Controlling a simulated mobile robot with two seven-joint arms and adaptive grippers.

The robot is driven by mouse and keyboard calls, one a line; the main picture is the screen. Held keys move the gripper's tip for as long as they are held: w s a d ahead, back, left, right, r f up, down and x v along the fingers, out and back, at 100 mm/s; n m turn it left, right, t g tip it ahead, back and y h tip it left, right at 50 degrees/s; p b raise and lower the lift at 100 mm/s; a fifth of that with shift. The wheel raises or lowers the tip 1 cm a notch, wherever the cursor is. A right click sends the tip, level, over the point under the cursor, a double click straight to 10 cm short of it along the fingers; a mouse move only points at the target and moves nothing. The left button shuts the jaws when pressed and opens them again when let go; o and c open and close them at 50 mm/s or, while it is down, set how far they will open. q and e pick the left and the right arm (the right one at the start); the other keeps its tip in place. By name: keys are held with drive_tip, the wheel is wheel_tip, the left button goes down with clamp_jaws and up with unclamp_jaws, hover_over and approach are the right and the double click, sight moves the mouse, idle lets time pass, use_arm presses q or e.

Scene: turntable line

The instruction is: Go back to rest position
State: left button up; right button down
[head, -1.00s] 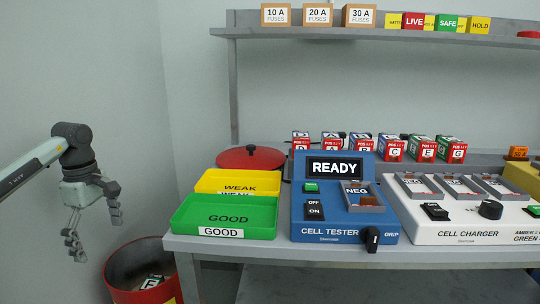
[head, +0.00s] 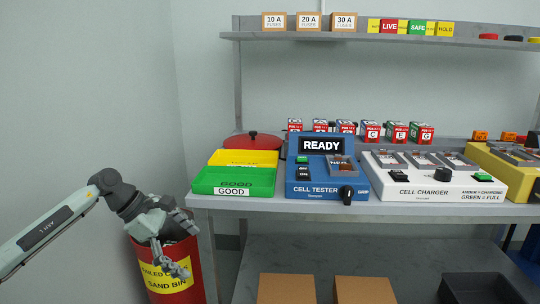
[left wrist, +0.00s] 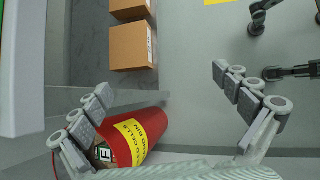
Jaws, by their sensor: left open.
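My left gripper (head: 168,250) is open and empty. In the head view it hangs at the lower left, in front of the red sand bin (head: 188,283) and beside the table's left end. In the left wrist view its two fingers (left wrist: 165,115) are spread wide apart. The red bin (left wrist: 141,133) with its yellow label shows behind the left finger there, and a cell marked with a letter (left wrist: 103,152) lies in its mouth. My right gripper does not show in the head view. Dark arm parts at the top right of the wrist view cannot be identified surely.
The grey table (head: 300,208) holds the green GOOD tray (head: 210,181), yellow WEAK tray (head: 262,157), blue cell tester (head: 320,189) and white charger (head: 450,190). Cardboard boxes (head: 286,289) and a dark crate (head: 480,289) are below. Free room lies left of the bin.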

use_arm(q)
drive_tip(key=d+r+n+t+h, duration=0.3)
drive_tip(key=d+n+h, duration=0.15)
drive_tip(key=d, duration=0.25)
drive_tip(key=d+r+n+t+h, duration=0.3)
drive_tip(key=d+n+h, duration=0.15)
drive_tip(key=d, duration=0.25)
drive_tip(key=w+a+f+n+t+y, duration=0.1)
drive_tip(key=a+f+n+t+y, duration=0.5)
drive_tip(key=n, duration=0.7)
drive_tip(key=a+f+n+t+y, duration=0.2)
drive_tip(key=a+n+t+y, duration=0.2)
drive_tip(key=a+n+y, duration=0.7)
drive_tip(key=s+a+f+n+g, duration=0.35)
drive_tip(key=s+f+n, duration=0.25)
drive_tip(key=f+n, duration=0.4)
drive_tip(key=s+f+n+g, duration=0.3)
drive_tip(key=s+f, duration=0.2)
drive_tip(key=s, duration=0.3)
drive_tip(key=s+a+f+n+g, duration=0.1)
drive_tip(key=s+f+n+g, duration=0.2)
drive_tip(key=s+f, duration=0.3)
drive_tip(key=s+a+f+n+g+p, duration=0.1)
drive_tip(key=s+f+n+g, duration=0.2)
drive_tip(key=s, duration=0.9)
wheel_tip(320, 180, down, 3)
drive_tip(key=shift+f+g, duration=0.15)
drive_tip(key=shift+g, duration=1)
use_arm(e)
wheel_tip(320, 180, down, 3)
